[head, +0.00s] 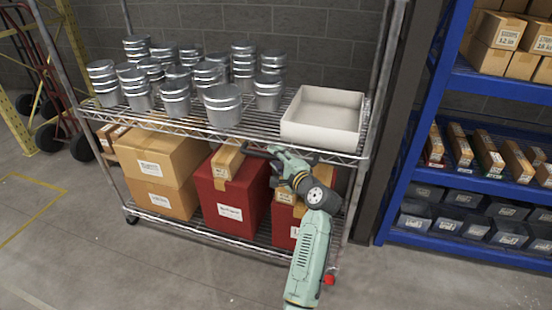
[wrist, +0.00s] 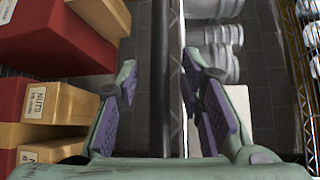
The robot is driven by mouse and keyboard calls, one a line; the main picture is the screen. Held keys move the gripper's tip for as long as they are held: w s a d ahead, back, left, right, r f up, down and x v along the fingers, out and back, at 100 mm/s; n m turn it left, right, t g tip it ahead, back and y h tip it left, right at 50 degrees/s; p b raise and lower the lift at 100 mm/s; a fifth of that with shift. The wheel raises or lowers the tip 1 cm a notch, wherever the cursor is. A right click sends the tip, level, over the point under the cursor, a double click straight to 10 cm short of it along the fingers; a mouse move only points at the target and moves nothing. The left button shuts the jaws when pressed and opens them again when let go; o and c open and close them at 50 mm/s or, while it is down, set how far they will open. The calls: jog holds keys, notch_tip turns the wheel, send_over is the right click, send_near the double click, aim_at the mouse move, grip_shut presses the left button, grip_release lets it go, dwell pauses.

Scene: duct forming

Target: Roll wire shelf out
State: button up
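The wire shelf rack (head: 172,123) stands in the middle of the head view, with a caster (head: 131,218) at its front left foot. My gripper (head: 262,152) is at the front edge of the upper wire shelf, right of its middle. In the wrist view my gripper (wrist: 165,78) has its two purple-padded fingers apart. The shelf's front edge (wrist: 176,60) runs between them, with a gap visible on each side. Whether any part of the fingers touches it cannot be told.
Several metal pails (head: 222,105) and a white bin (head: 322,118) sit on the upper shelf. Cardboard boxes (head: 160,165) and red boxes (head: 233,200) fill the lower one. A blue rack (head: 420,120) stands close on the right. Open floor (head: 60,240) lies at the front left.

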jog(key=v, duration=1.1)
jog(key=shift+s, duration=0.1)
